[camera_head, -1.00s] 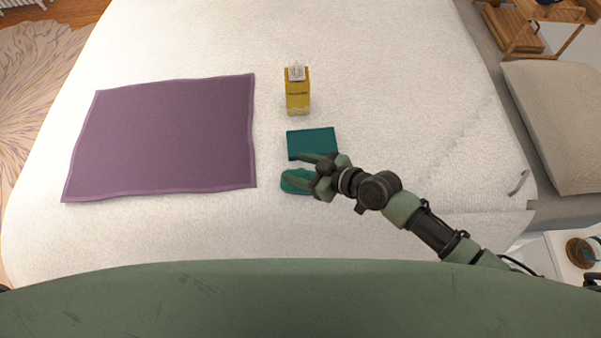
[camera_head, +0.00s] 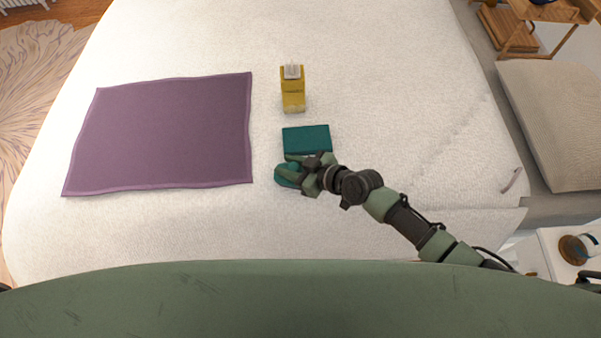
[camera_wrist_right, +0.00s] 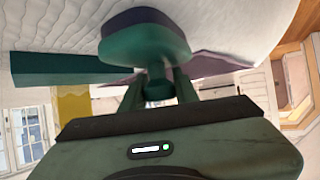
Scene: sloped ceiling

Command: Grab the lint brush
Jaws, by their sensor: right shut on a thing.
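The lint brush (camera_head: 286,174) is teal and partly hidden by my right gripper in the head view. In the right wrist view the brush (camera_wrist_right: 145,45) shows a broad teal head with a dark face, and its narrow part sits between the fingers. My right gripper (camera_head: 298,173) is shut on it; the fingers also show in the right wrist view (camera_wrist_right: 158,92). The head view does not show clearly whether the brush touches the bed. My left gripper is not in view.
A teal flat box or book (camera_head: 306,139) lies just beyond the brush on the white bed (camera_head: 400,90). A purple cloth (camera_head: 165,135) lies flat at left. The bed's right side is mostly clear.

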